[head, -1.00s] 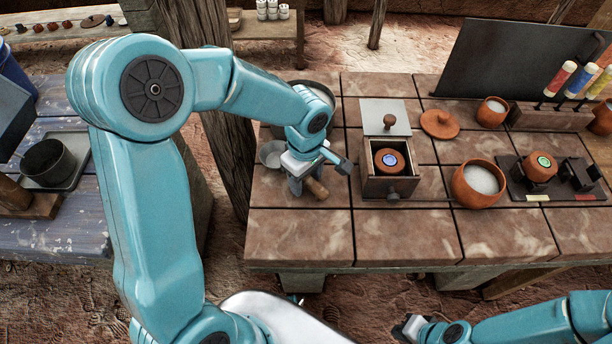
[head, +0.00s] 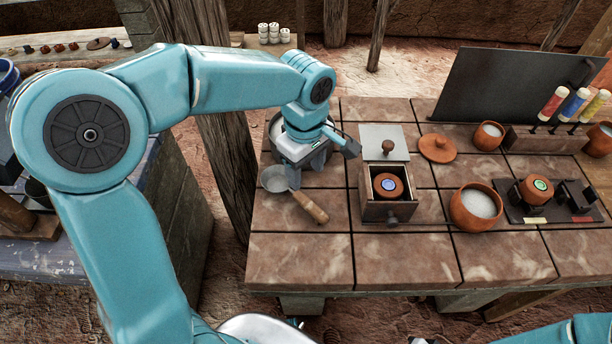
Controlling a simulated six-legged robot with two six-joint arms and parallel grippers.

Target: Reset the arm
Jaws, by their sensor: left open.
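My left arm comes in from the left and bends over to the brown tiled table (head: 300,262). My left gripper (head: 308,174) is open and empty, pointing down over the table's back left part. It hangs above and beside a metal ladle (head: 274,180) with a wooden handle (head: 310,206), which lies on the tiles. A pot with pale contents (head: 275,132) stands behind the gripper and is partly hidden by it. Of my right arm, only a part shows at the bottom right edge; its gripper is out of the picture.
Right of the gripper stands an open wooden box (head: 389,212) holding a clay jar with a blue mark (head: 388,185). A clay lid (head: 437,148), a bowl of white stuff (head: 477,204) and a dark rack (head: 530,215) stand farther right. The table's front tiles are clear.

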